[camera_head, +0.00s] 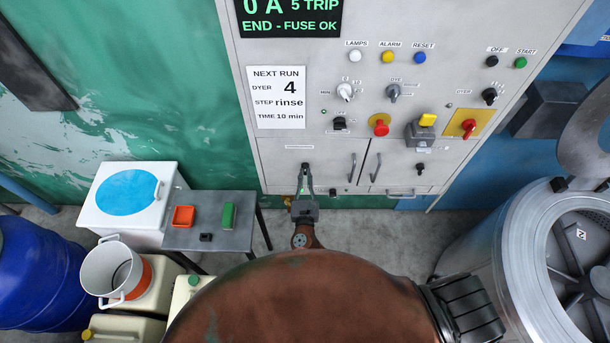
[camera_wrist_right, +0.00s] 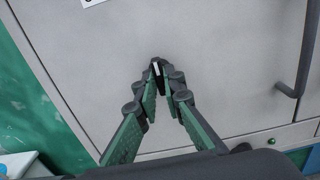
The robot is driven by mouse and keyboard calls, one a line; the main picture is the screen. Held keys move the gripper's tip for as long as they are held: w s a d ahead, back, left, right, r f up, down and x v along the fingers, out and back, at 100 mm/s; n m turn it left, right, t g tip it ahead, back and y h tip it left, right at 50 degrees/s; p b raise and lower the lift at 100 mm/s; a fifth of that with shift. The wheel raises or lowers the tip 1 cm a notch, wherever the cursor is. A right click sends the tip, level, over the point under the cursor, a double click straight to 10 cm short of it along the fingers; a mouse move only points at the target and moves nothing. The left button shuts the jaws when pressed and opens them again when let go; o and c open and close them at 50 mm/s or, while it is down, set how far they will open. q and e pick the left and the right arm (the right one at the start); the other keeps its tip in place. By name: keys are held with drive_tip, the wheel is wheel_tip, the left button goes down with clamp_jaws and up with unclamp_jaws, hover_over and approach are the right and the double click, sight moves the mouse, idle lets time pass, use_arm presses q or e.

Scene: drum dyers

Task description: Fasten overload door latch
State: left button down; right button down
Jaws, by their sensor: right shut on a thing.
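The lower left cabinet door (camera_head: 280,172) is grey, lies flat in the panel front and looks closed. A small dark latch (camera_head: 305,166) sits on it, left of the door's dark bar handle (camera_head: 352,167). My right gripper (camera_head: 305,175) is at the latch, its fingers pointing at the door. In the right wrist view the fingertips (camera_wrist_right: 160,78) close together on a small dark piece with a white mark, the latch (camera_wrist_right: 157,67). The fingers hide most of it, so I cannot tell its exact turn. My left gripper is not in view.
A similar dark latch (camera_head: 420,167) is on the right door. Switches and a red knob (camera_head: 468,126) are above. A small grey table (camera_head: 190,238) with red and green items stands left, by a white bucket (camera_head: 112,270). A metal drum machine (camera_head: 500,245) stands right.

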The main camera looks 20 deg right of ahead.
idle(0.3)
drive_tip(key=c, duration=2)
unclamp_jaws()
drive_tip(key=shift+c, duration=0.2)
drive_tip(key=v, duration=1.2)
